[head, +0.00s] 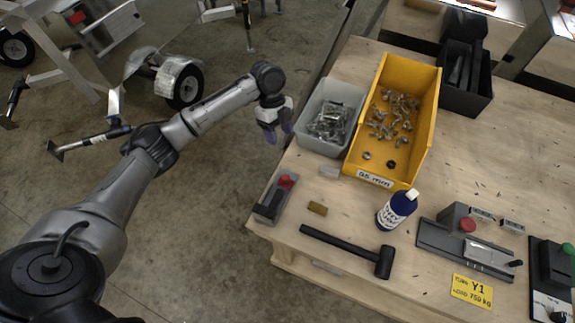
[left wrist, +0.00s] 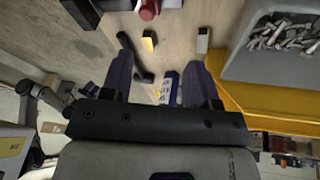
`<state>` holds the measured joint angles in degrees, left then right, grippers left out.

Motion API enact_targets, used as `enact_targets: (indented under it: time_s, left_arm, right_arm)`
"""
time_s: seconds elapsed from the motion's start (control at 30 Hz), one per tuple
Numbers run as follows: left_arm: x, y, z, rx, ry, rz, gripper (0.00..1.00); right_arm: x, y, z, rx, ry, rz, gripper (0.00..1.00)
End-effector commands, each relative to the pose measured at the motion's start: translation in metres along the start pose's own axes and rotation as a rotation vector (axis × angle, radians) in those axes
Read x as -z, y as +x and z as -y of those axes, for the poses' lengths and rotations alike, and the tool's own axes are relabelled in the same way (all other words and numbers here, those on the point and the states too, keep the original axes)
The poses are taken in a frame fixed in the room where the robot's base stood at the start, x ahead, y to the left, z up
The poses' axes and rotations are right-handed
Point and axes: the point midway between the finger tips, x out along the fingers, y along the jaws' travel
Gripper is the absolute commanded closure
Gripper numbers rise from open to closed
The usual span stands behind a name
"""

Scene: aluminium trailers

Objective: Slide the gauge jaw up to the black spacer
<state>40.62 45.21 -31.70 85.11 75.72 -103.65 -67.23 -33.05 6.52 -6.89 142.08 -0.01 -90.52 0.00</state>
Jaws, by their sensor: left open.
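A dark grey fixture (head: 440,238) at the right of the bench looks like the gauge. My left gripper (head: 271,133) is off the bench's left edge, far from this fixture, open and empty. Its purple fingers are spread apart in the left wrist view (left wrist: 158,80). My right gripper is not in view.
A yellow bin (head: 430,105) and a grey bin (head: 348,95) hold metal parts. A yellow Y1 card (head: 471,291) lies before the gauge.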

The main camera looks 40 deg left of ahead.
Motion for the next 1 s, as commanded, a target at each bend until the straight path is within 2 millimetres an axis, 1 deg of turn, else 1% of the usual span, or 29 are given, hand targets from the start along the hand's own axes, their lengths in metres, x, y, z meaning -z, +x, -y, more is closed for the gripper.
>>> enact_targets:
  time_s: [0.03,0.1,0.2,0.33,0.47,0.57,0.67,0.8,1.0]
  left_arm:
    - [0.004,0.0,-0.004,-0.02,0.094,-0.023,0.45]
    - [0.007,0.0,-0.007,-0.036,0.213,-0.039,0.45]
    - [0.006,0.0,-0.008,-0.043,0.338,-0.039,0.45]
    - [0.006,0.0,-0.009,-0.043,0.435,-0.039,0.45]
    - [0.006,0.006,-0.009,-0.042,0.471,-0.039,0.45]
    - [0.007,0.019,-0.01,-0.045,0.475,-0.039,0.45]
    - [0.008,0.036,-0.011,-0.044,0.475,-0.041,0.45]
    - [0.008,0.063,-0.012,-0.044,0.473,-0.04,0.45]
    - [0.009,0.097,-0.014,-0.043,0.472,-0.039,0.45]
  right_arm:
    - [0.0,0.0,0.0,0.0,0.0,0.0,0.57]
    - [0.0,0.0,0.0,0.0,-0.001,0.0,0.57]
    - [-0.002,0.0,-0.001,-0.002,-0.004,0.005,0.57]
    - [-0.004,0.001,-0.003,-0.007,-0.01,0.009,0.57]
    - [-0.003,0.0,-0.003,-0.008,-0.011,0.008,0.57]
    - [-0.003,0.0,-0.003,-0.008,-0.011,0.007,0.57]
    - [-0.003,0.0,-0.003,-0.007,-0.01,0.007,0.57]
    - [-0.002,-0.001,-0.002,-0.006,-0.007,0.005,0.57]
    - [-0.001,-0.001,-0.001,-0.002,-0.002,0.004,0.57]
